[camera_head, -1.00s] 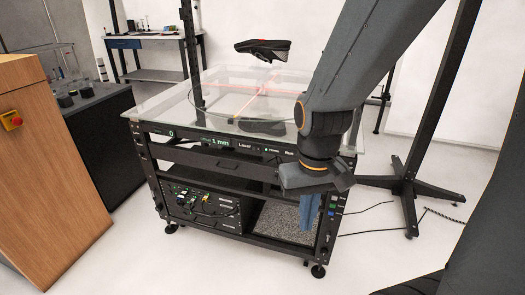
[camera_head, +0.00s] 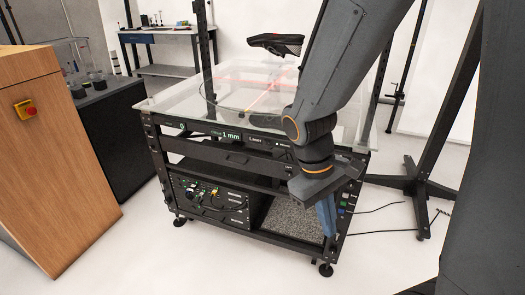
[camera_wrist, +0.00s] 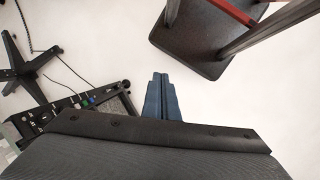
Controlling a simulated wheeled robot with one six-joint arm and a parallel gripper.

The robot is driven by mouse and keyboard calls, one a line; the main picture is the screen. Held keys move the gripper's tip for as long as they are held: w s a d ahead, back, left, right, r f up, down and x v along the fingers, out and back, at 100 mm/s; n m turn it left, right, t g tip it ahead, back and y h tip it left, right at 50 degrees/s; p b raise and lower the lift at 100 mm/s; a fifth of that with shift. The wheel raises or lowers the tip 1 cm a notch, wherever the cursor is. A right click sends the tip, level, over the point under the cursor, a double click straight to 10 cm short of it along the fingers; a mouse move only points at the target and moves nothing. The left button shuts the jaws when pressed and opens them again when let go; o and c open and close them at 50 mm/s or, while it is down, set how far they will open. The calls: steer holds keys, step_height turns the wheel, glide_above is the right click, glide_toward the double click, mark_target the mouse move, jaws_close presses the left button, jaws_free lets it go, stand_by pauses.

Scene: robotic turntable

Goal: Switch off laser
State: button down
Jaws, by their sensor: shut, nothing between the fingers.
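The turntable rig is a black frame with a glass top (camera_head: 165,100), and red laser lines (camera_head: 265,95) cross on it under a dark shoe (camera_head: 276,44). Its front strip carries a "Laser" label (camera_head: 257,141). Small coloured buttons (camera_head: 345,197) sit on the front right post; they also show at the lower left of the wrist view (camera_wrist: 88,100). My gripper (camera_head: 331,234) has blue fingers, is shut and empty, and points down by that post. In the wrist view its fingers (camera_wrist: 160,80) are right of the buttons and apart from them. My forearm hides part of the strip's right end.
A wooden cabinet (camera_head: 45,150) with a red emergency button (camera_head: 26,109) stands at the left, beside a black counter (camera_head: 110,130). A black stand with spread feet (camera_head: 415,185) and floor cables are at the right. White floor (camera_head: 190,265) is free in front.

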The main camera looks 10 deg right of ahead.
mark_target(265, 143)
steer(key=w+d+f+n+t+h+b, duration=0.25)
steer(key=w+n+h, duration=0.25)
steer(key=w+n, duration=0.25)
steer(key=w+d+f+n+t+h+b, duration=0.1)
steer(key=w+f+n+t+h+b, duration=0.15)
steer(key=w+n+h, duration=0.5)
steer(key=w+a+f+n+t+y+b, duration=0.2)
steer(key=w+a+n+t+y, duration=0.4)
steer(key=w+a, duration=1.1)
steer(key=a+n+t+b, duration=0.1)
steer(key=n+t, duration=0.3)
steer(key=t, duration=0.2)
steer(key=shift+n+t, duration=0.3)
steer(key=shift+w+f, duration=0.1)
steer(key=x, duration=1.3)
steer(key=shift+w+d+f, duration=0.1)
steer(key=shift+w+d, duration=0.05)
steer(key=shift+w, duration=0.2)
